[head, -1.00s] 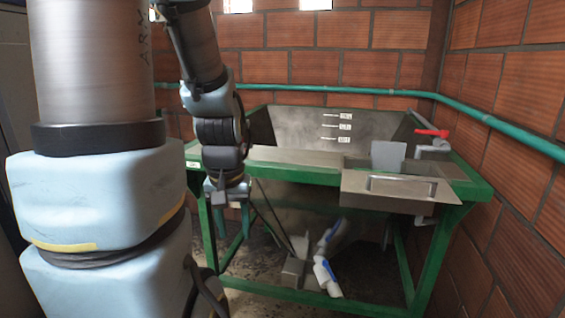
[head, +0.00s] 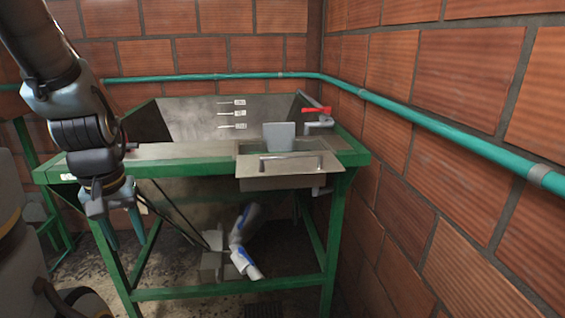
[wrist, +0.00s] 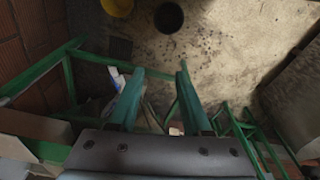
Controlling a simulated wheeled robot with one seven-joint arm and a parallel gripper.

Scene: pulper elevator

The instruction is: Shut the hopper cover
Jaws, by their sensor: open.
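The steel hopper (head: 185,118) stands in a green frame, and its sloping inner walls show from above. A flat steel plate with a bar handle (head: 290,168), which looks like the cover, sits at the front right, tilted down over the front edge. A small grey plate (head: 279,137) stands upright just behind it. My gripper (head: 123,232) hangs at the frame's front left, pointing down, well left of the handle and below the hopper's top. In the wrist view its green fingers (wrist: 160,72) are apart with nothing between them.
A red-handled valve (head: 316,110) is at the hopper's back right. A teal pipe (head: 440,130) runs along the brick walls. White-and-blue piping (head: 243,242) is under the hopper. The wrist view shows a dark round container (wrist: 169,17) and a yellow one (wrist: 118,6) on the floor.

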